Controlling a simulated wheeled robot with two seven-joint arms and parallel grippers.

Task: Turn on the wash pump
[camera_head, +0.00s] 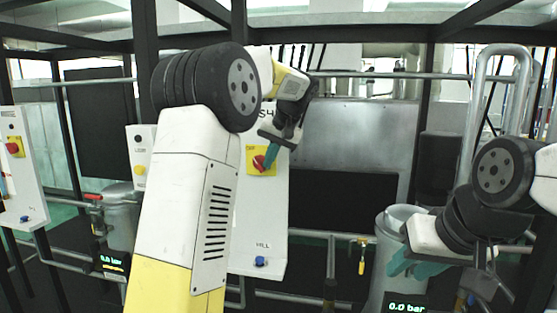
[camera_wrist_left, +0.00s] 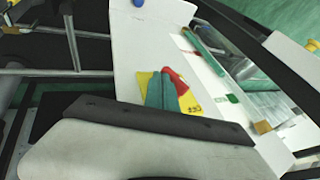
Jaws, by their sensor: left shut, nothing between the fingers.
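A white control panel (camera_head: 272,212) stands in the middle of the head view. It carries a red rotary knob (camera_head: 259,162) on a yellow plate (camera_head: 251,153), and a blue button (camera_head: 261,262) low down. The panel's upper label is partly hidden by my left arm. My left gripper (camera_head: 271,154) is shut and empty, its teal fingertips at the right side of the red knob. In the left wrist view the fingertips (camera_wrist_left: 161,90) lie over the yellow plate (camera_wrist_left: 191,104), close beside the red knob (camera_wrist_left: 176,81); contact is unclear. My right gripper (camera_head: 416,264) is at the right, its jaw opening unclear.
A panel (camera_head: 29,180) with another red knob (camera_head: 14,147) stands at far left. A smaller panel (camera_head: 138,150) has a yellow knob (camera_head: 139,170). A metal tank (camera_head: 392,225) and a display reading 0.0 bar (camera_head: 407,307) are near my right gripper. Pipes and dark frame posts surround the panels.

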